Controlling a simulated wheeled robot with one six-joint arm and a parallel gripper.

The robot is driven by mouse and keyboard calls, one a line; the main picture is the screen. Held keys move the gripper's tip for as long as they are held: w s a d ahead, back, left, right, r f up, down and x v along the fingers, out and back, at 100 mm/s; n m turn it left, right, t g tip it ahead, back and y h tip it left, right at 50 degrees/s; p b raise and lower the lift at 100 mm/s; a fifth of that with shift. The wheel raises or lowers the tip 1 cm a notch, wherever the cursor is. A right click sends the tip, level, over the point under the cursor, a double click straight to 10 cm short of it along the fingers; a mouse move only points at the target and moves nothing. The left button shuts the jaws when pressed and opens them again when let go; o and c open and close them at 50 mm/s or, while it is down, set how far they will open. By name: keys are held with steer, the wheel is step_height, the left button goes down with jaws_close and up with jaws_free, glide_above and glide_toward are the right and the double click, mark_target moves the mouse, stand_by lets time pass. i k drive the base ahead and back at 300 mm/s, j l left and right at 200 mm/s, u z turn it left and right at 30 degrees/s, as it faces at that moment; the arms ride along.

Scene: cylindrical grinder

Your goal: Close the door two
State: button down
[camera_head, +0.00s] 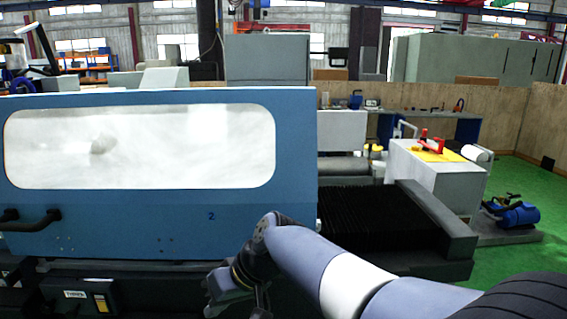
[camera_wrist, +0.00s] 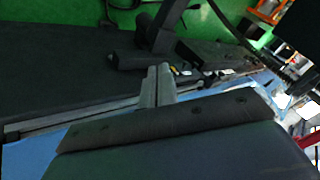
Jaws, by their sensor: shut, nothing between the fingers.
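Door two is a large blue panel (camera_head: 180,235) marked "2", with a wide pale window (camera_head: 140,145). It fills the left half of the head view, and its right edge stands beside the black bellows. Its dark bar handle (camera_head: 35,222) is low at the far left. My arm reaches in front of the door's lower right part, well to the right of the handle. In the wrist view my gripper (camera_wrist: 158,72) has its grey fingers together with nothing between them. In the head view the fingers are not clear. Blue surfaces show beside the gripper in the wrist view.
Black bellows (camera_head: 365,218) lie right of the door, bounded by a grey rail (camera_head: 435,220). A white cabinet (camera_head: 437,172) with red and yellow parts stands behind. A blue motor (camera_head: 518,214) sits on the right. Green floor (camera_head: 525,275) is open at far right.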

mark_target(190, 175)
steer(key=i+j+z, duration=0.1)
steer(key=i+z, duration=0.35)
steer(key=i+j+z, duration=0.2)
steer(key=i+z, duration=0.25)
steer(key=k, duration=0.1)
